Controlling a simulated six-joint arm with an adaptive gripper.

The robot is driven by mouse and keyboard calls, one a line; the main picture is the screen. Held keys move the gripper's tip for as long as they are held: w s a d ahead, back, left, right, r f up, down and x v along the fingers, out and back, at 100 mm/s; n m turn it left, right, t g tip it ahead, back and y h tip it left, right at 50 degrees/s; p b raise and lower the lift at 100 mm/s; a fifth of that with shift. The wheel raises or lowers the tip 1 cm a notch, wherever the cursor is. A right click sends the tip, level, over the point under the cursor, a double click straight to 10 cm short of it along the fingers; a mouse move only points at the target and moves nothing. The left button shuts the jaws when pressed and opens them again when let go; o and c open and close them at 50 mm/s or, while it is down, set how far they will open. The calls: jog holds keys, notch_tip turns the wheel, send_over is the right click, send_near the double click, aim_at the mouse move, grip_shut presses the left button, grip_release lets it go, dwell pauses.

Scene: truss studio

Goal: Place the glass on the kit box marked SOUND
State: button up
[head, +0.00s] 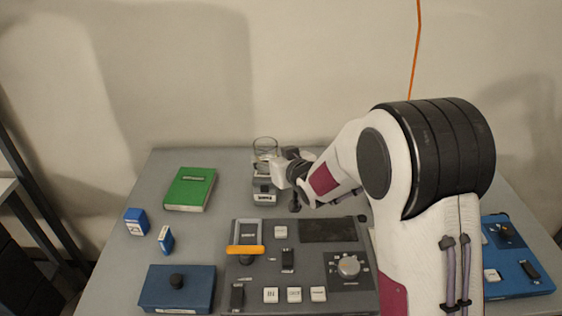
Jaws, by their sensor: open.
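A clear glass (265,144) stands upright at the back of the table, left of my arm. My gripper (268,166) is open at the glass and partly covers its lower part. I cannot tell whether the fingers touch it. Just in front is a small grey box (264,198) with a white label too small to read surely. A blue box (155,287) with a black knob sits at the front left; its front label is unreadable. I cannot tell which box is marked SOUND.
A dark control panel (255,284) with buttons, a dial and an orange-handled lever fills the front middle. A blue panel (520,270) is at right. Grey table between them is clear.

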jog(key=shift+v, duration=2.95)
jog(key=shift+d+r, duration=0.1)
jog(key=s+d+r+m+g+h, duration=0.1)
jog(key=s+d+r+h, duration=0.15)
jog(key=s+d, duration=0.45)
jog(key=s+d+r+m+g+h, duration=0.2)
jog(key=s+d+r, duration=0.25)
jog(key=s, duration=0.35)
jog(key=s+d+f+g, duration=0.1)
jog(key=s+d+g, duration=0.1)
jog(key=s, duration=1)
jog(key=s+d+f+m+g, duration=0.1)
jog(key=s+d+g, duration=0.1)
jog(key=s, duration=1.1)
